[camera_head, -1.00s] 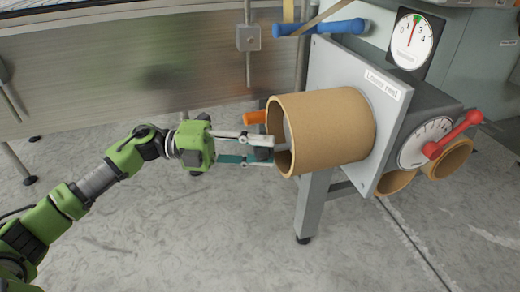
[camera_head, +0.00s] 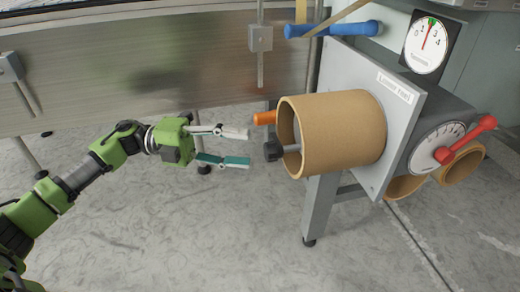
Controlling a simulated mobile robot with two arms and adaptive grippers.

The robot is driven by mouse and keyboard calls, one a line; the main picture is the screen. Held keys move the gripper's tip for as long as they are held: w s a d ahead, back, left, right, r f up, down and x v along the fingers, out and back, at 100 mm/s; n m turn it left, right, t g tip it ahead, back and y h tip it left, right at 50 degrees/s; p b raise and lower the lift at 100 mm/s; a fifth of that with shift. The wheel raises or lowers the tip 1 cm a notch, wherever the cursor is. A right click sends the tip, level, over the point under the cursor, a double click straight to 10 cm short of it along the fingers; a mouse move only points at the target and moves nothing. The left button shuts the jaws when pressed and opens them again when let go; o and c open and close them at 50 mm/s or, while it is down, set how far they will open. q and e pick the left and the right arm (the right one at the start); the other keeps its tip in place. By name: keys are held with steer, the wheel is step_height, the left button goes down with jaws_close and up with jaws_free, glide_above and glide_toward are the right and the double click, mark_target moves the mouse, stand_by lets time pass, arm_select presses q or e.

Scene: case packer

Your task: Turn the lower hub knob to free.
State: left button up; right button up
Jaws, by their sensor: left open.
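The lower hub knob (camera_head: 273,151) is a small dark knob on a grey shaft. It sticks out of the open end of a brown cardboard roll core (camera_head: 345,130) on the lower reel. My left gripper (camera_head: 250,148) is open and empty just left of the knob, with a gap between its fingertips and the knob. I cannot read the knob's setting. My right gripper is not in view.
An orange handle (camera_head: 264,118) sits beside the core's mouth. A grey plate labelled Lower reel (camera_head: 395,130), a red lever (camera_head: 468,138) on a dial and a tension gauge (camera_head: 425,42) are at the right. A blue-handled bar (camera_head: 333,29) is above.

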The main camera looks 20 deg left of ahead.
arm_select(q)
steer(key=v, duration=0.5)
steer(key=shift+w, duration=0.1)
stand_by(0.3)
